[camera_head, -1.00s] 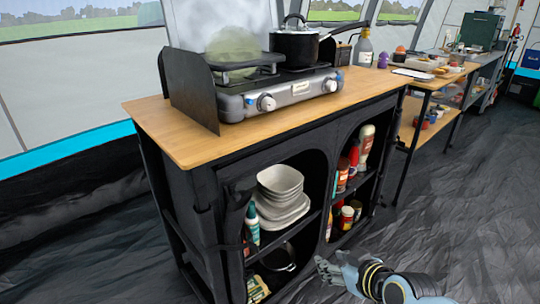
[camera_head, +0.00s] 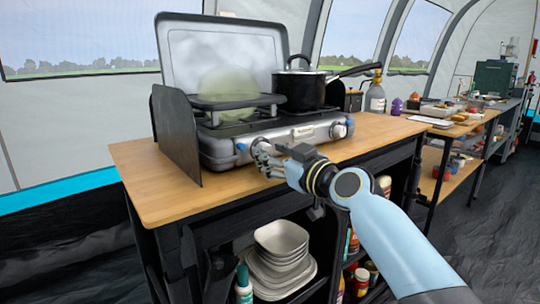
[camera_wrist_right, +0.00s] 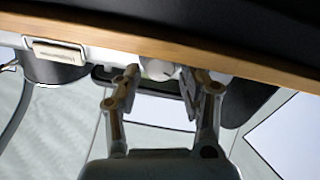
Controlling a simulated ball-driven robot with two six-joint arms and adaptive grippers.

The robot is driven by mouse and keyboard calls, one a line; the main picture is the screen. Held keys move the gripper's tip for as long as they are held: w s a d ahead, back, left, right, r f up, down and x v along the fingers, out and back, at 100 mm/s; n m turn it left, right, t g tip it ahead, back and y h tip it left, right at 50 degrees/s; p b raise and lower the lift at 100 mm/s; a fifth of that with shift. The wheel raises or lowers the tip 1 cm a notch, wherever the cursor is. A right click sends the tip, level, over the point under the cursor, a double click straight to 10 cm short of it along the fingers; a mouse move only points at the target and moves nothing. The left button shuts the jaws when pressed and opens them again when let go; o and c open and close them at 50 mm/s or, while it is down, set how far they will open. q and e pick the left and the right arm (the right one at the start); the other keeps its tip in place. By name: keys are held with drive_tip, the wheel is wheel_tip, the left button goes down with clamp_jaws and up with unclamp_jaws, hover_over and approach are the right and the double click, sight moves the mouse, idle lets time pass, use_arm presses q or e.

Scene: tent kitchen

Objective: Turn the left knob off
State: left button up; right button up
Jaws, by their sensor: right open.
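The silver camping stove (camera_head: 218,150) stands on the wooden top with its lid raised. Its left knob (camera_wrist_right: 158,70) is on the stove's front and shows between my right gripper's fingers in the right wrist view. In the head view, my right gripper (camera_head: 265,163) is in front of that knob and mostly covers it. The right gripper, also in the right wrist view (camera_wrist_right: 167,76), is open, with one finger on each side of the knob; I cannot tell whether they touch it. The right knob (camera_head: 338,131) is in plain view. My left gripper is not in view.
A black pot (camera_head: 300,88) sits on the right burner. A pale green see-through round shape (camera_head: 228,82) is over the left burner. A dark side panel (camera_head: 176,135) stands at the stove's left. The wooden top (camera_head: 150,185) is clear at the front left.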

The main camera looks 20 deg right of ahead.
drive_tip(key=shift+w+a, duration=0.2)
drive_tip(key=shift+w, duration=0.35)
clamp_jaws()
